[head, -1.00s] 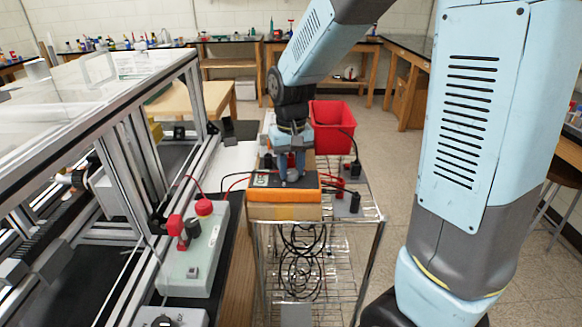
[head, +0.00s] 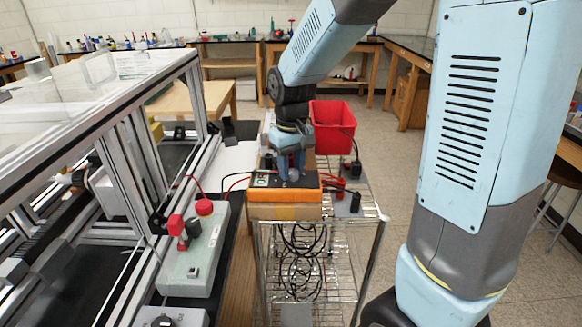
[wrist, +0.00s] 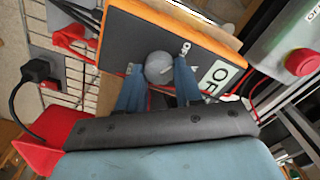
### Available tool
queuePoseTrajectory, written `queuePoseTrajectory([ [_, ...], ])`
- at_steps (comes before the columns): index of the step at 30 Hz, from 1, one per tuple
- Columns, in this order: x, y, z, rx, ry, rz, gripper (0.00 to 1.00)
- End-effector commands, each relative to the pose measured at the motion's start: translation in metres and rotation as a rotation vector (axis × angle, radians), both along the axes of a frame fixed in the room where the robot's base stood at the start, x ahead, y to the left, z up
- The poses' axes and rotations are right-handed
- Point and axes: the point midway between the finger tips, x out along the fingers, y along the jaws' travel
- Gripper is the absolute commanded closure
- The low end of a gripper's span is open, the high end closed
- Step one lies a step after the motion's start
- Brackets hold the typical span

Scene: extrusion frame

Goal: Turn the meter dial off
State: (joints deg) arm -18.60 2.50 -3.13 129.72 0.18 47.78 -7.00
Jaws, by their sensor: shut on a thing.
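The meter (head: 284,209) is an orange-sided box with a dark top face, on top of the wire cart. Its round grey dial (wrist: 158,66) shows clearly in the wrist view. My gripper (wrist: 157,78) has its two blue fingers on either side of the dial, shut on it. No pointer mark is readable.
Red and black leads run beside the meter on the wire cart (head: 372,222). A red bin (head: 332,128) stands behind it. On the left are a grey control box (head: 196,252) with a red button (head: 204,207) and the aluminium extrusion frame (head: 129,170).

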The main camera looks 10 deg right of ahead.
Motion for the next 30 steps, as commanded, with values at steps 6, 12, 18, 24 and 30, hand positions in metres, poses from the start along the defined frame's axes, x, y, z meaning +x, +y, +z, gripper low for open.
queuePoseTrajectory([
  [6,0.000,0.000,0.000,0.000,0.000,0.000,0.50],
  [12,0.000,0.000,0.000,0.000,0.000,0.000,0.39],
  [18,0.000,0.000,0.002,0.000,-0.001,0.000,0.39],
  [24,0.001,0.000,0.023,0.002,-0.004,0.000,0.39],
  [30,0.001,0.000,0.061,0.002,-0.005,0.000,0.39],
])
